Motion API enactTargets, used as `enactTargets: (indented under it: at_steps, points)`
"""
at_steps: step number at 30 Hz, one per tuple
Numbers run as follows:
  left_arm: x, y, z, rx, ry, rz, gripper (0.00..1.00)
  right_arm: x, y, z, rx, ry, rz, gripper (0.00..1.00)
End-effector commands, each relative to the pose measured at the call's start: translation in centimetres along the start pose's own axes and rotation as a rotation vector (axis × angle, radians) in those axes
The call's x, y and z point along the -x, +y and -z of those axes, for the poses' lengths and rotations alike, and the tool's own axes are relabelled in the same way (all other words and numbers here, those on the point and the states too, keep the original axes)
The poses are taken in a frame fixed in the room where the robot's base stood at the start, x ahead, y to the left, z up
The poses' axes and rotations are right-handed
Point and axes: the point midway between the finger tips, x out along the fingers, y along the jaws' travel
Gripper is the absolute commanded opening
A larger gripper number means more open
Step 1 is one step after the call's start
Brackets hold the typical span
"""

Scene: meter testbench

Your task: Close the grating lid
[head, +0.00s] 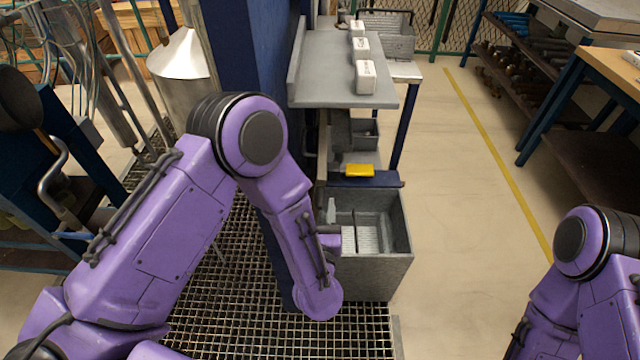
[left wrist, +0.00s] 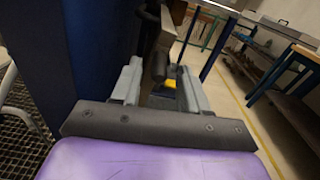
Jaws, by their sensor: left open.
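A metal floor grating (head: 230,285) lies flat beneath my left arm. I cannot make out a separate raised lid in it. My left gripper (head: 331,228) is mostly hidden behind my forearm in the head view, beside the left wall of an open grey bin (head: 375,275). In the left wrist view the gripper (left wrist: 160,85) has its two grey fingers apart, with nothing held between them. A yellow block (head: 360,170) sits beyond the bin's far edge. My right gripper is out of view.
A blue column (head: 245,55) stands close to my left arm. The floor right of the bin is clear, with a yellow line (head: 490,150).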

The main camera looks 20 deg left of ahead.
Motion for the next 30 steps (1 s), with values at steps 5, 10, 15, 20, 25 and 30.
enactTargets:
  at_steps: [5, 10, 15, 20, 25, 30]
  points:
    - [-3.7, 0.1, -0.1, -0.001, 0.0, -0.003, 0.44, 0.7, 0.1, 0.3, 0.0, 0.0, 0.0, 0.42]
    - [-5.3, 0.1, 0.0, -0.004, 0.002, -0.001, 0.44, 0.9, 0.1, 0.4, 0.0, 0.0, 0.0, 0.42]
    - [-5.5, 0.1, 0.1, -0.005, 0.003, 0.001, 0.44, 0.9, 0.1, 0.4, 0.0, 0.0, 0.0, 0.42]
    - [-5.5, 0.1, 0.1, -0.005, 0.003, 0.001, 0.21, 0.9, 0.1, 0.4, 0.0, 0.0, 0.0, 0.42]
    - [-5.4, 0.0, 0.1, -0.005, 0.002, 0.001, 0.0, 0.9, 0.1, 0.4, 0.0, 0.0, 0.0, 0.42]
    - [-5.4, 0.0, 0.2, -0.014, 0.002, -0.006, 0.0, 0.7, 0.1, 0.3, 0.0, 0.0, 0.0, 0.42]
